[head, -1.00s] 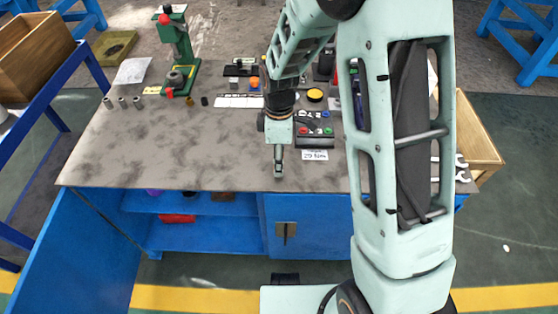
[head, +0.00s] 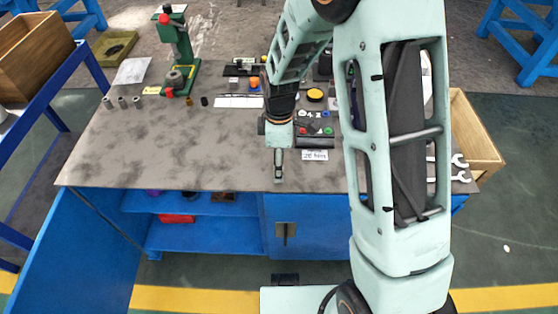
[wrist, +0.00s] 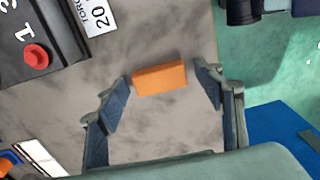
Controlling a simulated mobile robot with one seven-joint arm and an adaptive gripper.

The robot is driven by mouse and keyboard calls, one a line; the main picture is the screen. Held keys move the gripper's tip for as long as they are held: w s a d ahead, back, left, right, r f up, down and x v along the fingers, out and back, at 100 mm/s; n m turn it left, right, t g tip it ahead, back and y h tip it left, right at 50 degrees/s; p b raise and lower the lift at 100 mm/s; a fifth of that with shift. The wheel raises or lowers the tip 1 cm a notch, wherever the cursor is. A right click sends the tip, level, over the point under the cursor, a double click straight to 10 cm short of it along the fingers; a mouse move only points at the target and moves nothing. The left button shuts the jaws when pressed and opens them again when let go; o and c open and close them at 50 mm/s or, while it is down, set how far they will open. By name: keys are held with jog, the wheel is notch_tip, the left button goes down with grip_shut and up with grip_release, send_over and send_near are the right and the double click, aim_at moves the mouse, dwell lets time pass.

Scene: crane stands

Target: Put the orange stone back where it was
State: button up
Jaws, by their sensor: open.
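The orange stone (wrist: 160,79) is a small rectangular block lying on the grey worktop in the wrist view. My gripper (wrist: 164,84) is open, with one finger on each side of the stone near the tips. In the head view my gripper (head: 278,168) points down near the bench's front edge, and the stone cannot be made out there.
A dark box with coloured buttons (head: 314,132) and a white label (head: 315,155) stand just right of my gripper. A green press (head: 177,50) and small metal cylinders (head: 122,102) are at the left. Wrenches (head: 458,168) lie at the right. The front-left worktop (head: 170,150) is clear.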

notch_tip(320, 180, up, 12)
jog(key=p, duration=0.1)
dwell(0.6)
